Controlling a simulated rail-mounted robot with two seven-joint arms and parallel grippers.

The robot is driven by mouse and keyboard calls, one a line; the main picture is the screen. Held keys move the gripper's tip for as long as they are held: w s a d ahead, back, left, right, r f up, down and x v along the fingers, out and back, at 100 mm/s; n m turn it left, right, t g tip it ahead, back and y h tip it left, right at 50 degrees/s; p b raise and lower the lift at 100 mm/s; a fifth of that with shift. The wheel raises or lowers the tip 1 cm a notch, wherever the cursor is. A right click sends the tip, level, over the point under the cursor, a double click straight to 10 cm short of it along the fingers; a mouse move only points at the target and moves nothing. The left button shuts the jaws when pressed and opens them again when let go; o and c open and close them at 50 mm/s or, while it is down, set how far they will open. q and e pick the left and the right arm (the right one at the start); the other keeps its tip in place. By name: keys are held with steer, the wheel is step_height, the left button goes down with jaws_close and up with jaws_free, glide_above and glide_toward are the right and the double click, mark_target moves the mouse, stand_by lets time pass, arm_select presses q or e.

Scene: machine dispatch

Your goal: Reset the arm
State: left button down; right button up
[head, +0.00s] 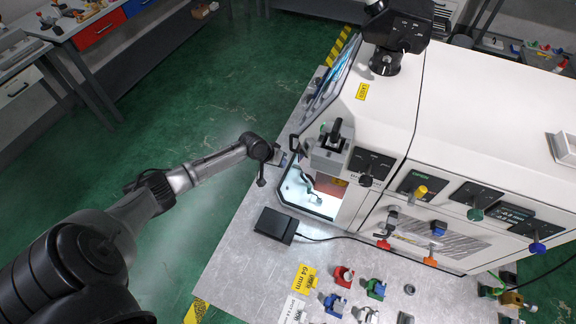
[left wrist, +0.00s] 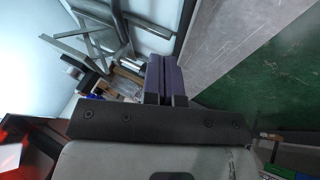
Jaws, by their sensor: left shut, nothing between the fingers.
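My left arm reaches in from the lower left in the head view. Its gripper (head: 284,159) is beside the left side of the white machine (head: 480,100), close to the lit chamber (head: 312,198). In the left wrist view the two dark fingers of this gripper (left wrist: 165,78) are together, with nothing between them. A grey metal surface (left wrist: 225,40) and the green floor lie to their right there. My right gripper is in neither view.
A metal table (head: 240,262) carries the machine, a black box (head: 275,225) with a cable, yellow and white labels, and several small coloured parts at the front. A workbench with red (head: 98,30) and blue drawers stands at the upper left. Green floor (head: 190,100) is clear between them.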

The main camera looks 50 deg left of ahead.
arm_select(q)
steer(key=v, duration=0.7)
steer(key=shift+d+r, duration=0.15)
steer(key=shift+d, duration=0.05)
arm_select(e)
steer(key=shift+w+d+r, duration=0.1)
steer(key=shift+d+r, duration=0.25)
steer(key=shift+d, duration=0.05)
